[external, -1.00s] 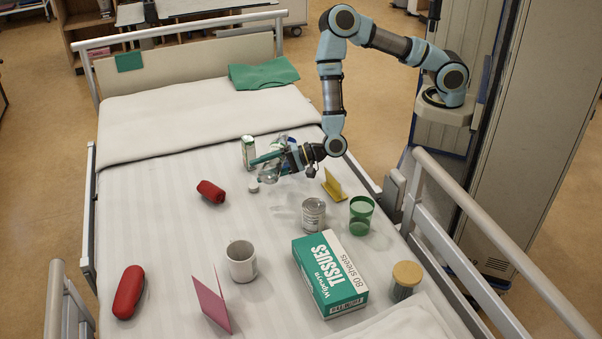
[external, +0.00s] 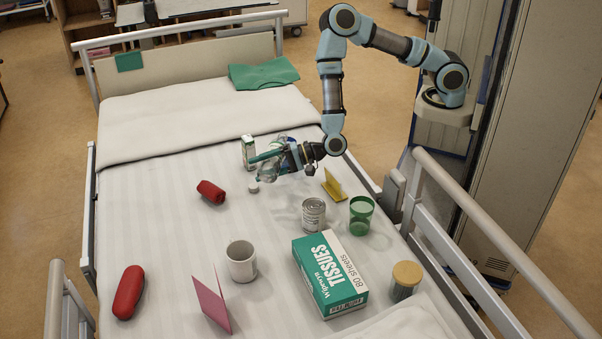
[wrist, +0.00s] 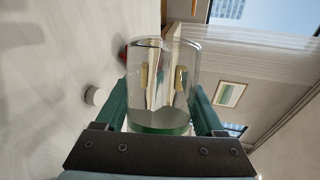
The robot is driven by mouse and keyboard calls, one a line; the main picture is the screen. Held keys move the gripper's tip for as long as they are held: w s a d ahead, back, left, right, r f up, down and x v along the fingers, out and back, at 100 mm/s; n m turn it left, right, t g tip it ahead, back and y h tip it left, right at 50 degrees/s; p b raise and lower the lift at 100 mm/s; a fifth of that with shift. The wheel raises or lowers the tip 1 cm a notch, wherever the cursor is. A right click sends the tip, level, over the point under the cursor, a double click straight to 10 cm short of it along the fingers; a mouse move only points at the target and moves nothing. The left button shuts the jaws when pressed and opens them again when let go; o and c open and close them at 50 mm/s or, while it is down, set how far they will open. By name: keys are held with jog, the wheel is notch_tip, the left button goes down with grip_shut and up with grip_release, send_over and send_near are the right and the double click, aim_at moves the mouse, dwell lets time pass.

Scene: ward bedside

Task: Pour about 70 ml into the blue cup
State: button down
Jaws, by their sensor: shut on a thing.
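My gripper (external: 272,160) is shut on a clear, see-through vessel (external: 268,173) above the bed, left of the yellow folded card. In the wrist view the vessel (wrist: 160,85) sits between my two green fingers (wrist: 160,108), with a green band at its near end. It looks tilted well over from upright. I cannot tell how much liquid it holds. No cup that looks blue shows. A green see-through cup (external: 361,217) stands upright at the right side of the bed, and a white mug (external: 241,262) stands nearer the front. My gripper is apart from both.
A tin can (external: 313,215) and the yellow card (external: 333,185) stand near the green cup. A tissue box (external: 330,275), a lidded jar (external: 404,281) and a pink card (external: 212,303) are in front. A carton (external: 248,153), white cap (external: 253,188) and red roll (external: 211,191) are nearby. A rail (external: 480,230) edges the right.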

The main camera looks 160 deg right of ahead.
jog(key=shift+w+r, duration=0.2)
jog(key=shift+r, duration=0.3)
dwell(1.0)
jog(key=f+n, duration=0.1)
jog(key=f, duration=0.1)
jog(key=f+g, duration=0.1)
jog(key=f+n+p, duration=0.1)
jog(key=f, duration=0.1)
jog(key=shift+w+a+f+n+g, duration=0.25)
jog(key=shift+f+n+g, duration=0.05)
jog(key=shift+f+g, duration=0.1)
jog(key=shift+s+d+f, duration=0.15)
jog(key=shift+s+f, duration=0.05)
jog(key=shift+s, duration=0.2)
jog(key=shift+s+f+n+g+p, duration=0.1)
jog(key=shift+s+n+g+p, duration=0.2)
jog(key=shift+n+g+p, duration=0.3)
jog(key=shift+s+d+f, duration=0.1)
jog(key=shift+s+f, duration=0.05)
jog(key=shift+s, duration=0.05)
dwell(0.5)
